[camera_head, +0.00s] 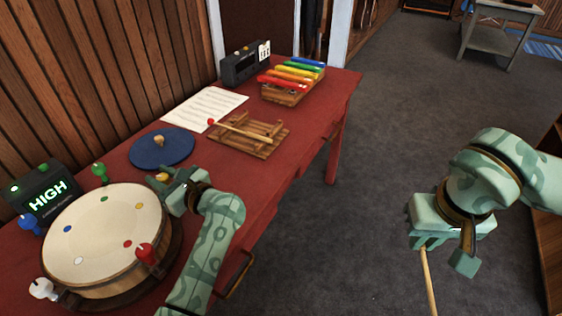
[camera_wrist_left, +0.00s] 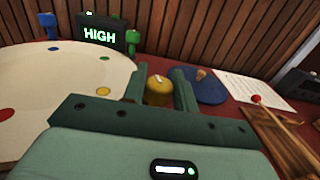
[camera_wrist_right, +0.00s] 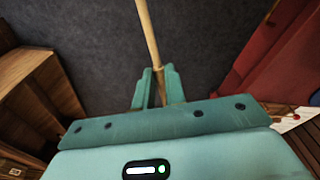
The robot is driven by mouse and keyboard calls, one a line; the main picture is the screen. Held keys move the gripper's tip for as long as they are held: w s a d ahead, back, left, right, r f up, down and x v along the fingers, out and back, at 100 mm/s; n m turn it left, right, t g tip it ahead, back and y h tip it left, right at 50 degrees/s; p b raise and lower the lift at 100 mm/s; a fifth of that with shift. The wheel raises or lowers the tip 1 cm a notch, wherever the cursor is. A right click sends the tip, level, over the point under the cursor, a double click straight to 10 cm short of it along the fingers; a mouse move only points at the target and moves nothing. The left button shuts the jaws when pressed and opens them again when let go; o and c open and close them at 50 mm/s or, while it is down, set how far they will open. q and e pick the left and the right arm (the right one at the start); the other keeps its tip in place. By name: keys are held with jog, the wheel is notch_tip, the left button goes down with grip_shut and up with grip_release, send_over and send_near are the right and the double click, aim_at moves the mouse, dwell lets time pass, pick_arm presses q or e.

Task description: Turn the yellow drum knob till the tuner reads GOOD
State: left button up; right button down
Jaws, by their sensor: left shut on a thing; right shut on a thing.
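The round drum (camera_head: 104,232) with a cream skin stands on the red table. Its yellow knob (camera_wrist_left: 158,90) is between the fingers of my left gripper (camera_wrist_left: 160,92), which is shut on it at the drum's right edge. In the head view the yellow knob (camera_head: 163,178) shows only partly beside the gripper. The tuner (camera_head: 48,195) behind the drum reads HIGH in green, also in the left wrist view (camera_wrist_left: 100,36). My right gripper (camera_wrist_right: 155,88) is shut on a thin wooden stick (camera_wrist_right: 149,35) and holds it over the floor, away from the table.
Blue (camera_head: 29,222), green (camera_head: 99,170), red (camera_head: 146,253) and white (camera_head: 44,289) knobs ring the drum. A blue disc (camera_head: 162,148), a paper sheet (camera_head: 205,104), a wooden rack with a red-tipped mallet (camera_head: 240,134) and a coloured xylophone (camera_head: 292,80) lie farther along the table.

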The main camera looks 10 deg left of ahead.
pick_arm(q)
jog(key=shift+f+n+g+y+b, duration=0.1)
jog(key=shift+n+g+y+b, duration=0.3)
jog(key=shift+n+g+b, duration=0.6)
pick_arm(e)
jog(key=shift+w+f, duration=0.15)
jog(key=shift+f, duration=1.3)
pick_arm(q)
jog(key=o, duration=0.9)
jog(key=shift+o, duration=0.2)
jog(key=shift+d, duration=0.1)
